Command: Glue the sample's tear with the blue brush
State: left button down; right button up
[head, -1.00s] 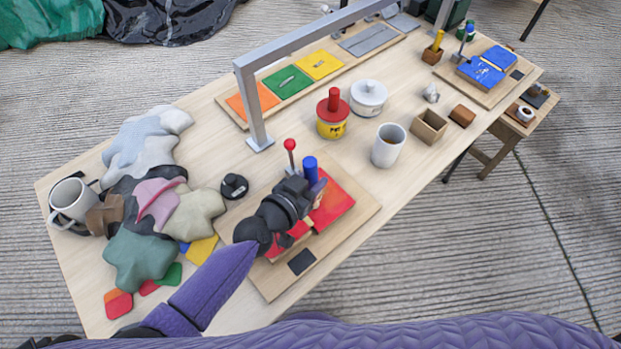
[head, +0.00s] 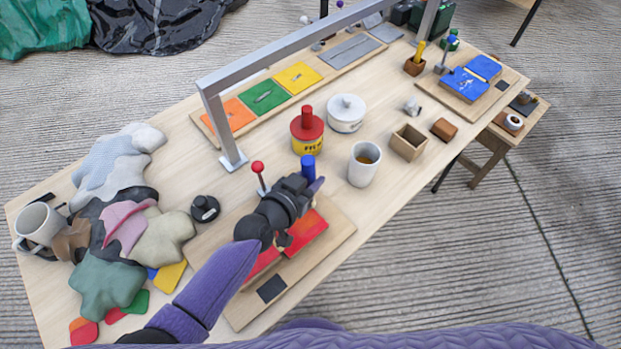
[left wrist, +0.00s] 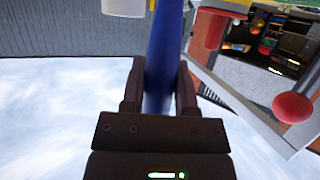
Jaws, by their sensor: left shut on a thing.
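The blue brush (head: 308,168) stands upright in my left gripper (head: 299,188), with its blue handle sticking up above the fingers. In the left wrist view the two fingers are shut on the blue handle (left wrist: 164,50). The brush's lower end is hidden behind the gripper in the head view. I cannot make out the tear or whether the brush touches the sample. My right gripper is not in view.
A yellow can with red top (head: 307,136), a white pot (head: 346,113) and a mug (head: 364,163) stand beyond the gripper. A red-knobbed post (head: 258,168) is close left of it. A grey frame (head: 222,125) spans the back. Cloths (head: 110,280) cover the left.

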pick_arm(q)
jog(key=shift+y, duration=0.3)
jog(key=shift+w+a+r+p, duration=0.1)
jog(key=shift+a+r+p, duration=0.15)
jog(key=shift+r+p, duration=1)
jog(key=shift+s+a+r+p, duration=0.1)
jog(key=shift+a+r+p, duration=0.1)
jog(key=shift+r+p, duration=1)
jog(key=shift+w+a+r+p, duration=0.1)
jog(key=shift+a+r+p, duration=0.15)
jog(key=shift+r+p, duration=0.95)
jog(key=shift+r+b, duration=0.35)
